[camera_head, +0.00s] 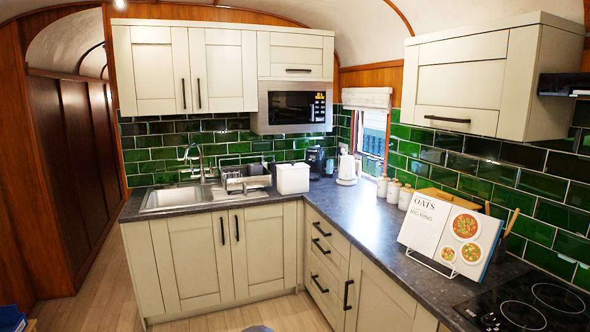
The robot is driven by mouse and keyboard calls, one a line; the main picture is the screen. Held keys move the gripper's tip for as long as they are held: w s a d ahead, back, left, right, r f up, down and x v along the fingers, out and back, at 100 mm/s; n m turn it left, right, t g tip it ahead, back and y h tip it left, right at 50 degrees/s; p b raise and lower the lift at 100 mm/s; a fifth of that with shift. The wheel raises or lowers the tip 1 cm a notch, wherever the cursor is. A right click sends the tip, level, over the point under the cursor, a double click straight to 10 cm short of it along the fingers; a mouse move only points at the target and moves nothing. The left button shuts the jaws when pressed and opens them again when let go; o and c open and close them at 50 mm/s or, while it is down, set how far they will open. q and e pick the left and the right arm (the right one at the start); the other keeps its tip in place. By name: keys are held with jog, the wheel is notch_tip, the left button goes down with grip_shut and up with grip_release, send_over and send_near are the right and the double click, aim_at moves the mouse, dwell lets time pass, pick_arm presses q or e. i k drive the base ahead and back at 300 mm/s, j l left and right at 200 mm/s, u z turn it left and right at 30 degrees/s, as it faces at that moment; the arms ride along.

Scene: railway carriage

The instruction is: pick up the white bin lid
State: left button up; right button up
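A white box-shaped bin (292,180) stands upright on the dark worktop in the corner, right of the sink and dish rack. A flat white lid (292,167) appears to cover its top; the seam is too small to make out clearly. Neither of my grippers shows in the head view, so nothing is seen touching the bin or lid.
A dish rack (245,179) is close left of the bin, beside the sink (178,197). A black coffee machine (315,161) and white kettle (348,168) stand behind and right. A microwave (296,107) hangs above. The worktop (338,204) in front is clear.

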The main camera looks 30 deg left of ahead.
aim_at(293, 165)
jog(key=i+j+u, duration=0.55)
jog(key=i, duration=0.5)
jog(key=i+j+u, duration=0.3)
jog(key=i, duration=0.25)
jog(key=i+u, duration=0.3)
jog(key=i, duration=0.3)
